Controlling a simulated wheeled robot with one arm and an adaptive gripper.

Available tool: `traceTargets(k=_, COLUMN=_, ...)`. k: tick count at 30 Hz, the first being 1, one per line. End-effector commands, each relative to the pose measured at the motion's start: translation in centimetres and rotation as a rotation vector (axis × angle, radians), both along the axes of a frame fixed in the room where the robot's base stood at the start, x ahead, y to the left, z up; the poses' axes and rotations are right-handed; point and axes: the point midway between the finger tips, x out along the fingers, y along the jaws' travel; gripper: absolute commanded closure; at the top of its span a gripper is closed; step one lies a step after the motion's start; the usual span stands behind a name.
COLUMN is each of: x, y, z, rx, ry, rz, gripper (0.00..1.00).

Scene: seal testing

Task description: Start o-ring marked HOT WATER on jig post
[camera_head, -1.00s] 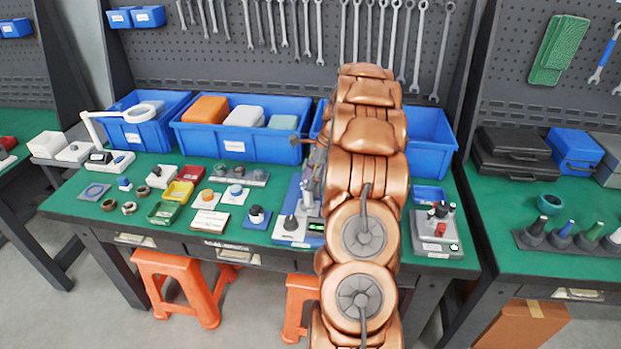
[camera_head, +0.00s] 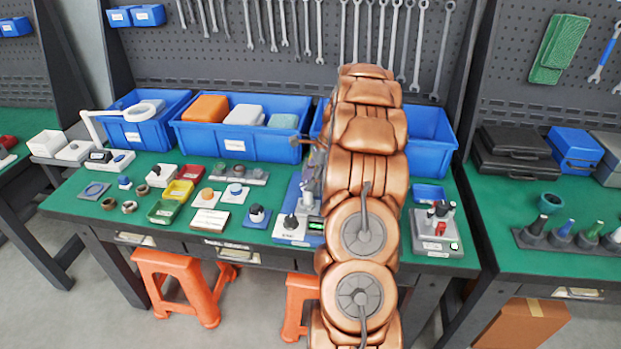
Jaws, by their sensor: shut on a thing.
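My gripper (camera_head: 309,182) is a small grey shape at the left edge of my copper arm, low over a blue-and-white device (camera_head: 290,236) at the front of the green bench. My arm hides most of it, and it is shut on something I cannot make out. The device carries a dark cone-shaped post (camera_head: 291,224) and a lit green display (camera_head: 315,226). Several small dark and brown rings lie at the bench's left, among them a dark ring (camera_head: 108,204) and a brown ring (camera_head: 129,207). No HOT WATER marking is readable, and I cannot tell which post is the jig post.
Blue bins (camera_head: 240,147) line the back. A blue plate with a dark-and-white knob (camera_head: 257,215), a green tray (camera_head: 164,212) and a yellow tray (camera_head: 179,191) stand left of the device. A grey unit (camera_head: 437,244) with dark knobs stands right of my arm. Orange stools (camera_head: 178,272) are below.

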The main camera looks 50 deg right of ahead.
Motion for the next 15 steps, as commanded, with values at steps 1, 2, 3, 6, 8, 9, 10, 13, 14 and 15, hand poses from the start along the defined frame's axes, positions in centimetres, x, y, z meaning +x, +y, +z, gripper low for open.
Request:
traceTargets(k=1, x=0.0, y=0.0, z=-0.06, rx=0.0, ry=0.0, rz=0.0, gripper=0.75)
traceTargets(k=2, x=0.01, y=0.01, z=-0.09, rx=0.0, ry=0.0, rz=0.0, gripper=0.75)
traceTargets(k=3, x=0.0, y=0.01, z=-0.13, rx=0.0, ry=0.0, rz=0.0, gripper=0.75)
traceTargets(k=6, x=0.0, y=0.01, z=-0.22, rx=0.0, ry=0.0, rz=0.0, gripper=0.75)
traceTargets(k=8, x=0.0, y=0.01, z=-0.28, rx=0.0, ry=0.0, rz=0.0, gripper=0.75)
traceTargets(k=9, x=0.0, y=0.0, z=-0.32, rx=0.0, ry=0.0, rz=0.0, gripper=0.75)
traceTargets(k=10, x=0.0, y=0.0, z=-0.35, rx=0.0, ry=0.0, rz=0.0, gripper=0.75)
traceTargets(k=13, x=0.01, y=0.0, z=-0.44, rx=0.0, ry=0.0, rz=0.0, gripper=0.75)
traceTargets(k=14, x=0.0, y=0.0, z=-0.48, rx=0.0, ry=0.0, rz=0.0, gripper=0.75)
traceTargets(k=15, x=0.0, y=0.01, z=-0.52, rx=0.0, ry=0.0, rz=0.0, gripper=0.75)
